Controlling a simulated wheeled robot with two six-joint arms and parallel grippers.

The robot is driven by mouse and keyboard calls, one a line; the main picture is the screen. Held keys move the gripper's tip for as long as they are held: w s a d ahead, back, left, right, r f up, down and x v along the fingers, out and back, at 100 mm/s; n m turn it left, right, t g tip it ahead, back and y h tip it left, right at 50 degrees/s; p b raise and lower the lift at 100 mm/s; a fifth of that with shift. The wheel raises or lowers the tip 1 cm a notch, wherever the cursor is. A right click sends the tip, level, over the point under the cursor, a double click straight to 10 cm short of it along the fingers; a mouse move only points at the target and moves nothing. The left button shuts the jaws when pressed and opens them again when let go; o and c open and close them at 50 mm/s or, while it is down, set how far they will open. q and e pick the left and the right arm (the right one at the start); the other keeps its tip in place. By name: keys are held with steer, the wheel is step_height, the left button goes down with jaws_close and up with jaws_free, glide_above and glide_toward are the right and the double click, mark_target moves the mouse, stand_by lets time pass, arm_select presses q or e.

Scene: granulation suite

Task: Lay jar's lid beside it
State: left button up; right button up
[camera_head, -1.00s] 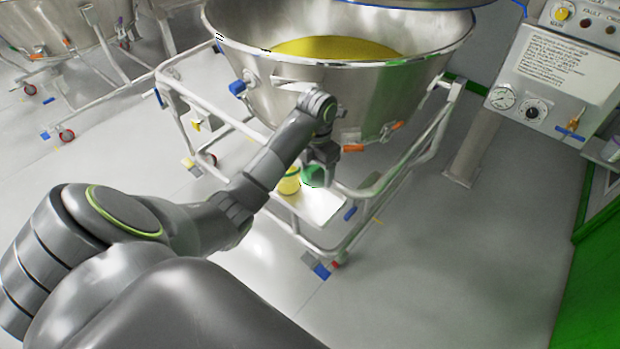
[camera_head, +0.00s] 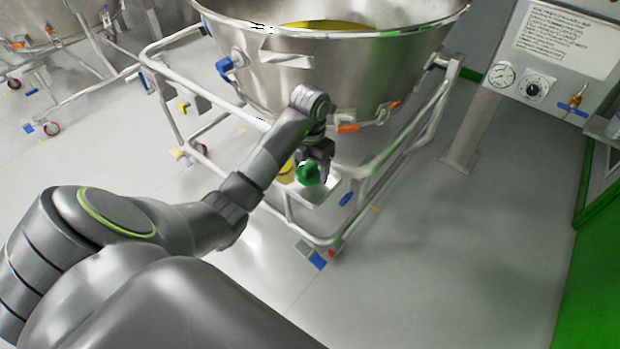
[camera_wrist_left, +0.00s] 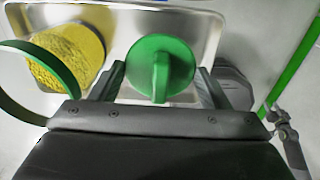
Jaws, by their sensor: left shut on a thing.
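The green round lid (camera_wrist_left: 176,58), with a bar-shaped handle across it, is between the two fingers of my left gripper (camera_wrist_left: 157,88) in the left wrist view. My left gripper (camera_head: 318,160) is shut on the lid, which shows as a green disc (camera_head: 308,174) in the head view. The open jar (camera_wrist_left: 68,58) holds yellow powder and is to the left of the lid, apart from it. In the head view the jar (camera_head: 286,172) is mostly hidden behind my arm.
A shallow metal tray (camera_wrist_left: 212,32) lies under the jar and lid, with bare surface around the lid. A curved green band (camera_wrist_left: 38,68) crosses the left of the wrist view. A large steel bowl (camera_head: 330,75) on a tubular frame (camera_head: 404,139) stands close above.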

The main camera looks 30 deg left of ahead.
arm_select(q)
steer(key=shift+f+b, duration=0.35)
steer(key=shift+f, duration=0.9)
steer(key=shift+f+b, duration=0.2)
steer(key=shift+b, duration=0.1)
steer(key=o, duration=0.7)
